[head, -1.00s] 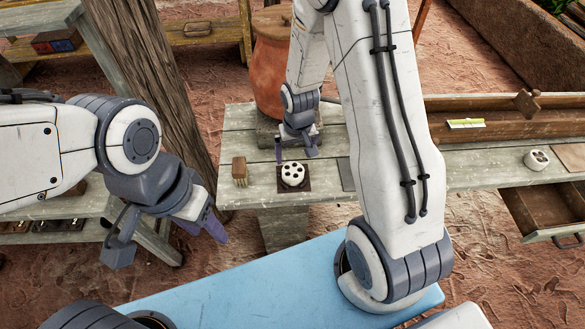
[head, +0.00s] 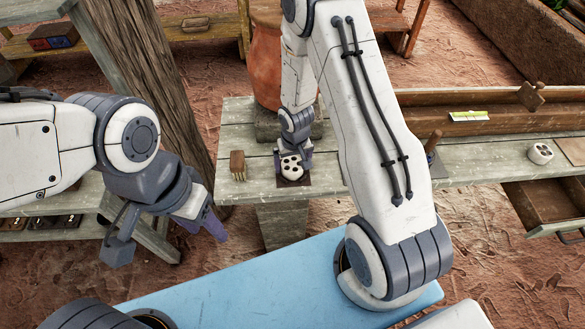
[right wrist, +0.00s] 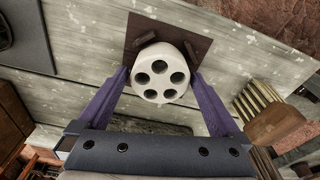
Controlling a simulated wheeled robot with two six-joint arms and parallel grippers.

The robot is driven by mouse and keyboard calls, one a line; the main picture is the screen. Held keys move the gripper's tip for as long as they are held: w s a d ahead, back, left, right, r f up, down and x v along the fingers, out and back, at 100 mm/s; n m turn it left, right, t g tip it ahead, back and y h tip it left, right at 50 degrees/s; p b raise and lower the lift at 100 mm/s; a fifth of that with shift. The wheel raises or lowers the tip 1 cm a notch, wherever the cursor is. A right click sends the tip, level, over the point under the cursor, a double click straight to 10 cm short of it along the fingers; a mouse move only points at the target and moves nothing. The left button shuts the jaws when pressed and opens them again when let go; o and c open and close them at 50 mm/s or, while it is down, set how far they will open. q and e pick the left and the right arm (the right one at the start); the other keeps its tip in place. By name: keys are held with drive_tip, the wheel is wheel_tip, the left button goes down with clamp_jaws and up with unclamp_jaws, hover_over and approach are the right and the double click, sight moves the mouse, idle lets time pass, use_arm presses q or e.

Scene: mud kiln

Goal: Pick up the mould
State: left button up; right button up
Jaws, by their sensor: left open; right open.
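A white round mould (head: 291,167) with several round holes in its top sits on a dark brown square plate (head: 304,181) on the grey plank bench. My right gripper (head: 292,160) is over it with open jaws. In the right wrist view the mould (right wrist: 160,90) lies between the two purple fingers of the gripper (right wrist: 157,77), one on each side. The fingertips are close to its sides; I cannot tell whether they touch. My left gripper (head: 168,240) is open and empty, away to the left of the bench.
A clay jar (head: 267,70) stands behind. A second white holed piece (head: 540,153) and an open drawer (head: 550,205) are at the right. A wooden trough (head: 465,105) lines the back.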

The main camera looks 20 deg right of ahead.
drive_tip(key=c, duration=1.4)
drive_tip(key=shift+r, duration=0.1)
